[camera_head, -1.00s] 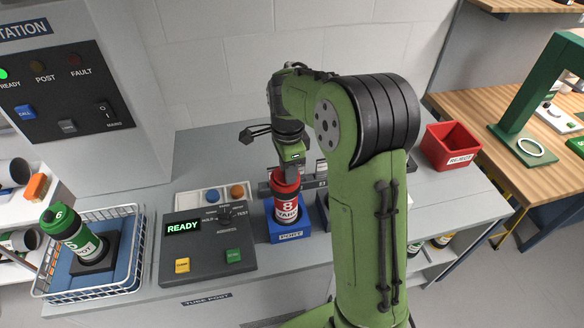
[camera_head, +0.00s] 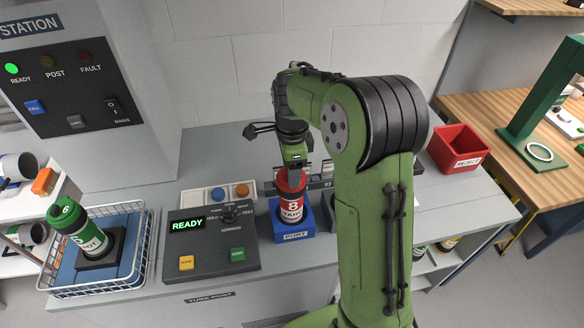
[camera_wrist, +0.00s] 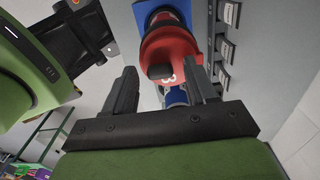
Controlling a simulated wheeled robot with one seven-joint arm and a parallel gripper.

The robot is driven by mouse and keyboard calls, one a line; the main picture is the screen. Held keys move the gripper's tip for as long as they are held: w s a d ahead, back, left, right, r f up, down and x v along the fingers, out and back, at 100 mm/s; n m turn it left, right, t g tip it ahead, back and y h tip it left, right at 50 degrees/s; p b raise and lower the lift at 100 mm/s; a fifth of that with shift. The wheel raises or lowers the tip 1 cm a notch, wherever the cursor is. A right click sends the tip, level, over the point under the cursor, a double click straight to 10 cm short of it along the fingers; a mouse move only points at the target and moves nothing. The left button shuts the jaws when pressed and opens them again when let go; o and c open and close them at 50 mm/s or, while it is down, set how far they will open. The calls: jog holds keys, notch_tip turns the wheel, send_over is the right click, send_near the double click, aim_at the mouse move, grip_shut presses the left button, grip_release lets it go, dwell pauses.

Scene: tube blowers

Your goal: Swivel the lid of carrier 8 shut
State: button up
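Carrier 8 (camera_head: 291,210) is a red tube with a white label. It stands upright in a blue port block (camera_head: 293,230) on the counter. Its red lid (camera_head: 290,181) is on top, partly hidden by my gripper; I cannot tell how far it is swung. In the head view my gripper (camera_head: 294,165) is directly above the lid, contact unclear.
A console (camera_head: 212,245) reading READY stands left of the port. A wire basket (camera_head: 140,250) holds a green carrier (camera_head: 85,235) at the far left. A red reject bin (camera_head: 457,150) is at the right rear. Small labelled blocks line the counter behind the carrier.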

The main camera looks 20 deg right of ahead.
notch_tip(320, 180, up, 16)
jog(key=p, duration=0.3)
jog(key=shift+s, duration=0.1)
dwell(0.4)
jog(key=s+a+f+n+t, duration=0.2)
jog(key=s+n, duration=0.8)
jog(key=s, duration=0.1)
jog(key=s+a+f+n+t+b, duration=0.1)
jog(key=s+a+f+n+t, duration=0.1)
jog(key=s+n, duration=0.8)
jog(key=shift+s+a+t, duration=0.55)
jog(key=shift+s+t, duration=0.25)
jog(key=shift+s, duration=0.4)
jog(key=shift+o, duration=0.2)
jog(key=shift+d+b, duration=0.1)
jog(key=shift+b, duration=0.25)
